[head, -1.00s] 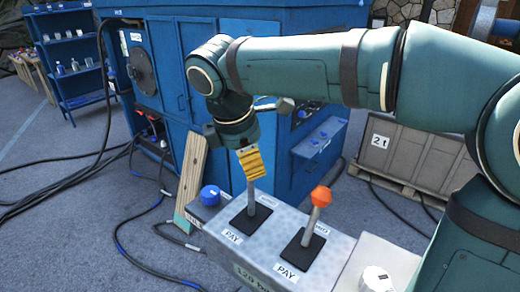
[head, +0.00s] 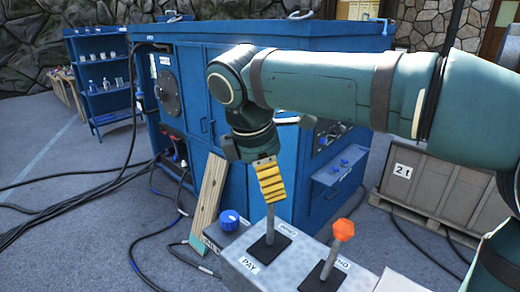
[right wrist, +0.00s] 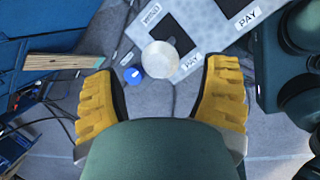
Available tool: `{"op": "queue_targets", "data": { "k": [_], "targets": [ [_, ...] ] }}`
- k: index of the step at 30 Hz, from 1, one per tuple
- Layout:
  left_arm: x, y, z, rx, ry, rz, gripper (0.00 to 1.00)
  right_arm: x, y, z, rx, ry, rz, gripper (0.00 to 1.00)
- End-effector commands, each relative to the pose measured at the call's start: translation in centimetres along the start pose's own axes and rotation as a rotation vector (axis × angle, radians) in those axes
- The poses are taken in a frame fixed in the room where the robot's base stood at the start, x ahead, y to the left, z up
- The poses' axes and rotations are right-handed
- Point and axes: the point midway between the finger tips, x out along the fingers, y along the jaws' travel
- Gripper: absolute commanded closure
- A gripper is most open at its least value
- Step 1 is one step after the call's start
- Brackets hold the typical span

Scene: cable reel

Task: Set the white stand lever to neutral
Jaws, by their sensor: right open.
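The white lever shows in the right wrist view as a round white knob (right wrist: 160,59) between the fingertips. In the head view only its grey shaft (head: 270,218) shows, rising nearly upright from a black plate; the knob is hidden behind the yellow fingers. My right gripper (head: 268,180) points down over this lever. In the right wrist view the right gripper (right wrist: 165,78) is open, with gaps between the knob and both fingers. My left gripper is not in view.
A second lever with an orange knob (head: 343,230) stands close on the right of the same grey stand (head: 290,262). A blue knob (head: 229,219) and a leaning plank (head: 208,196) are at the left. A blue cabinet (head: 185,110) stands behind.

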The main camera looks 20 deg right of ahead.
Motion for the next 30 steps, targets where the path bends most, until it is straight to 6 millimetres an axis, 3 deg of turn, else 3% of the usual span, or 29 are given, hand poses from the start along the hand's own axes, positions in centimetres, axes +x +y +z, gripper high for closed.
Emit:
{"op": "queue_targets", "data": {
  "k": [6,12,18,30],
  "targets": [
    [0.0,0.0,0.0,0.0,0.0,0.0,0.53,-4.7,0.1,-0.2,-0.002,0.003,0.004,0.26],
    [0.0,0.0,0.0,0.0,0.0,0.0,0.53,-7.6,0.1,-0.1,-0.002,0.002,0.002,0.26],
    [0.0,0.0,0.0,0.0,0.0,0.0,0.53,-8.7,0.0,-0.1,-0.002,0.0,0.0,0.26],
    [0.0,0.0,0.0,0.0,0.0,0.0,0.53,-8.8,0.0,-0.1,-0.001,0.0,0.0,0.26]
  ]
}}
